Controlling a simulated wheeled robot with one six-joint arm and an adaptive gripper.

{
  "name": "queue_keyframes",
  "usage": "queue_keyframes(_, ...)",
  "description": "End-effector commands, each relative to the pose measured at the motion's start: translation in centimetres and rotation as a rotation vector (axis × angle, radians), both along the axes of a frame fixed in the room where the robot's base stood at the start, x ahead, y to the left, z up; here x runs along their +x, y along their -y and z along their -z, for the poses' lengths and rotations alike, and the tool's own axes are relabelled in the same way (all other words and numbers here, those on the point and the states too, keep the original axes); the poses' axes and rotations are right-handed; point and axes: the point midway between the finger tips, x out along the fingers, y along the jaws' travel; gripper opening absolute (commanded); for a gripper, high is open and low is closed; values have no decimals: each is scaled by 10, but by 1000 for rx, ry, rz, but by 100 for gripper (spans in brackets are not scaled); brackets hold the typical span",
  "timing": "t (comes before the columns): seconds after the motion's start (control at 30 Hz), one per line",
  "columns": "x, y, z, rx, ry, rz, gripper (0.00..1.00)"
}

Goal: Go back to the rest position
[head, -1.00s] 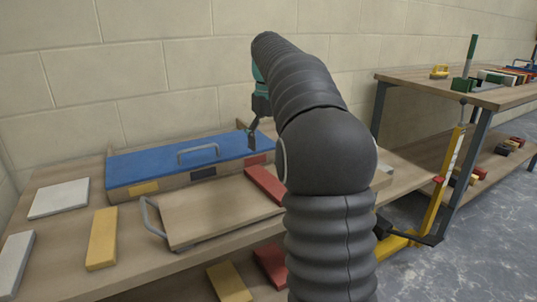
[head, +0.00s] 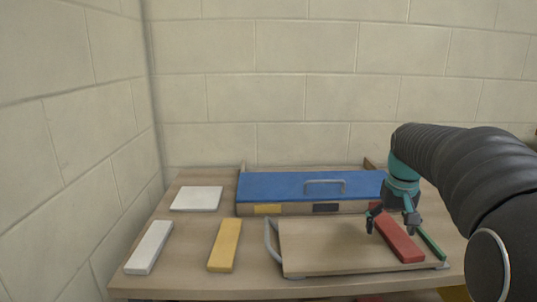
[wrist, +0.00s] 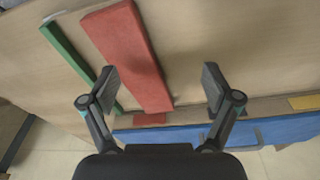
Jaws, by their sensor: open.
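My gripper (head: 392,226) is open and empty, fingers pointing down, at the right part of the wooden board in the head view. A red bar (head: 400,243) lies on the board (head: 325,250) below it, partly hidden by the fingers. In the wrist view the open fingers (wrist: 160,78) have nothing between their tips. The red bar (wrist: 128,52) shows beyond them, toward the left finger. A thin green strip (head: 431,244) lies to the right of the red bar. My arm covers the right side of the head view.
A box with a blue lid (head: 275,186) and a handle stands behind the board. A white plate (head: 197,198), a white bar (head: 150,247) and a yellow bar (head: 225,245) lie on the bench at left. Block walls (head: 300,100) close the back and left.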

Motion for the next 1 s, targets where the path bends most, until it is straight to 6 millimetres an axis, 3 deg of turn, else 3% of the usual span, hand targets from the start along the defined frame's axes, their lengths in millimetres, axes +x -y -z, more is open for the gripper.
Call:
queue_keyframes(0.03,-18,-12,1,-2,20,5,88)
queue_keyframes(0.3,-101,-61,21,-6,115,9,88)
queue_keyframes(0.7,-217,-113,52,-4,231,-78,88)
queue_keyframes(0.83,-235,-122,47,-5,277,-110,88)
queue_keyframes(1.0,-240,-128,32,-6,334,-137,88)
